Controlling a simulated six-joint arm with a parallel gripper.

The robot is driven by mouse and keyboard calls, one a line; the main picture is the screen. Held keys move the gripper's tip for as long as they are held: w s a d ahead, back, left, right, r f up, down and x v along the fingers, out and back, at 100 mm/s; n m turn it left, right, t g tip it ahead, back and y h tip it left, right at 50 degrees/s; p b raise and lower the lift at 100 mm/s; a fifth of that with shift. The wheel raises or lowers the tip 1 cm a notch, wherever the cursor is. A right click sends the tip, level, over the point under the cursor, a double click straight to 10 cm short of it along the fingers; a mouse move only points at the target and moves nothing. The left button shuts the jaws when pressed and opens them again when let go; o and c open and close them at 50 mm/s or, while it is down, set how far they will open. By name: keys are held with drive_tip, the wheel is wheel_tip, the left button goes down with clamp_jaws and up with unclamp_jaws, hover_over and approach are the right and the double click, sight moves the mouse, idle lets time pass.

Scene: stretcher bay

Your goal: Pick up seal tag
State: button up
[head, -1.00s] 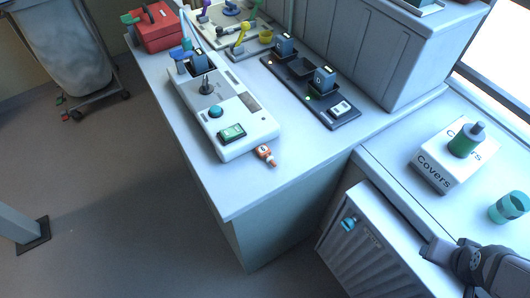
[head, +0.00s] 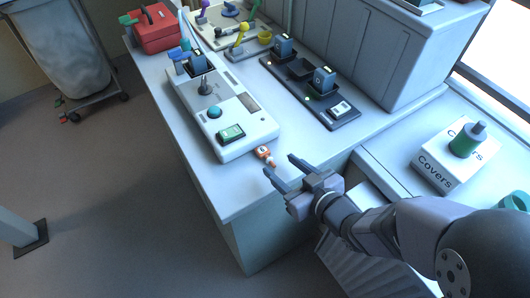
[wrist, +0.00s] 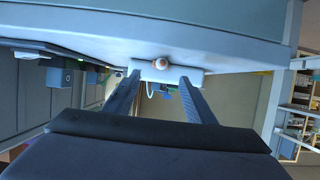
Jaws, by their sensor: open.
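The seal tag, a small orange and white piece (head: 264,154), lies on the white counter at the near right corner of the pale device. In the wrist view the seal tag (wrist: 161,64) shows end-on, beyond the fingertips and roughly midway between them. My gripper (head: 281,166) is open and empty, with its two dark fingers spread toward the tag from the counter's right front side. It is close to the tag but apart from it. In the wrist view my gripper (wrist: 160,77) shows both fingers with a clear gap between them.
The pale device (head: 240,112), with a knob, teal button and green-screened unit, stands behind the tag. A dark charger tray (head: 332,124) lies farther right. The counter's front area (head: 222,190) is bare. A Covers box (head: 434,171) stands on the right-hand surface.

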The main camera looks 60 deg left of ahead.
sight(269, 157)
drive_tip(key=shift+p+x, duration=1.1)
drive_tip(key=shift+x, duration=2.4)
drive_tip(key=shift+f, duration=0.1)
drive_tip(key=c, duration=1.2)
wheel_tip(269, 157, up, 10)
drive_tip(key=shift+b, duration=0.35)
